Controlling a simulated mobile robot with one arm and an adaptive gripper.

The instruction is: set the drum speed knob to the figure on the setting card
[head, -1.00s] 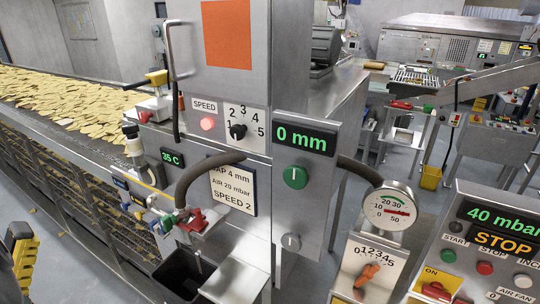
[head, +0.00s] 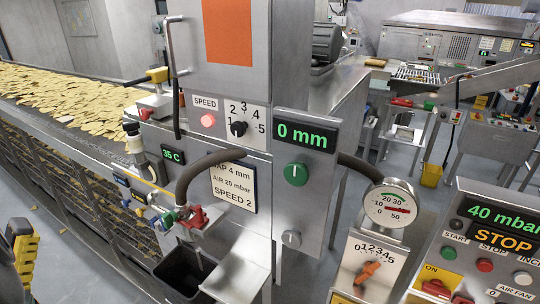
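The drum speed knob (head: 239,129) is small and black, on a white dial plate (head: 246,114) numbered 1 to 5, right of the SPEED label and a lit red lamp (head: 208,120). Its pointer is too small to read surely. The setting card (head: 233,186) below reads a gap of 4 mm, air 20 mbar and SPEED 2; the first line is partly covered by a hose. A black and yellow ribbed part of my gripper (head: 21,254) shows at the lower left edge, well away from the knob. The rest is out of frame, so its opening is unclear.
A curved hose (head: 205,165) arches in front of the panel below the knob. A green knob (head: 296,174) sits under the 0 mm display (head: 306,134). A gauge (head: 391,205) and a 40 mbar control box (head: 494,225) stand at right. A chip-laden conveyor (head: 65,95) runs at left.

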